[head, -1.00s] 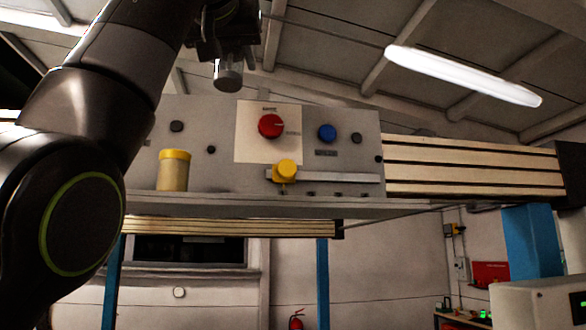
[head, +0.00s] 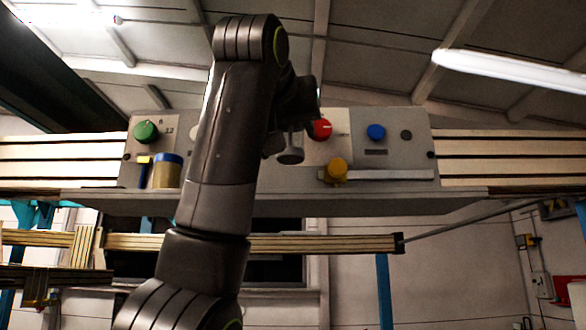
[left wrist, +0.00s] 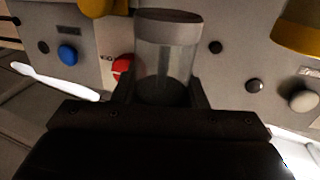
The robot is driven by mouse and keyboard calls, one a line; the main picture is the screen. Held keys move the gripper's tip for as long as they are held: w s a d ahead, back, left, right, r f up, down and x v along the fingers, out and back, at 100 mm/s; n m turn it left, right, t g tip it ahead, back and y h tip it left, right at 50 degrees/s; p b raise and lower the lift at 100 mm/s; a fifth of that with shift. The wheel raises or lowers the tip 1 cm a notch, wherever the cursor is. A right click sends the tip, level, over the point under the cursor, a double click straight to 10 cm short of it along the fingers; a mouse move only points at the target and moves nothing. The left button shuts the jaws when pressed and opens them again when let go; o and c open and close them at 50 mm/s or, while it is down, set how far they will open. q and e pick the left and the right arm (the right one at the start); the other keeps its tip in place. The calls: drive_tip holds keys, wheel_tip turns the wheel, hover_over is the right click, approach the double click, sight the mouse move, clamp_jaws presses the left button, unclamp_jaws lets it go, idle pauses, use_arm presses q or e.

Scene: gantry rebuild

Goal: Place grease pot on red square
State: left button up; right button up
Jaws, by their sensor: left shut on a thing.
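My left gripper (head: 288,136) is shut on a small clear pot (head: 290,156) with a grey-brown round end, held in front of the panel. That end points down in the head view; I cannot tell if it is lid or base. In the left wrist view the pot (left wrist: 167,52) sits between the fingers, close in front of a red knob (left wrist: 122,66). No plain red square shows; the head view has a red knob (head: 322,130) on a pale square plate (head: 340,122), partly hidden by my arm. My right gripper is not in view.
The grey panel (head: 405,165) bears a green knob (head: 146,132), a blue knob (head: 376,132) and a yellow knob (head: 335,170). A blue-lidded pot (head: 167,172) stands on the ledge (head: 300,204).

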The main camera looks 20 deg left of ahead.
sight(292, 164)
use_arm(q)
drive_tip(key=shift+a+f, duration=0.15)
drive_tip(key=shift+f, duration=0.4)
drive_tip(key=shift+a+f, duration=0.15)
drive_tip(key=shift+f, duration=0.4)
drive_tip(key=shift+d+f, duration=0.25)
drive_tip(key=shift+f, duration=1.05)
drive_tip(key=shift+a+f, duration=0.1)
drive_tip(key=shift+f, duration=0.5)
drive_tip(key=shift+w+a+f, duration=0.1)
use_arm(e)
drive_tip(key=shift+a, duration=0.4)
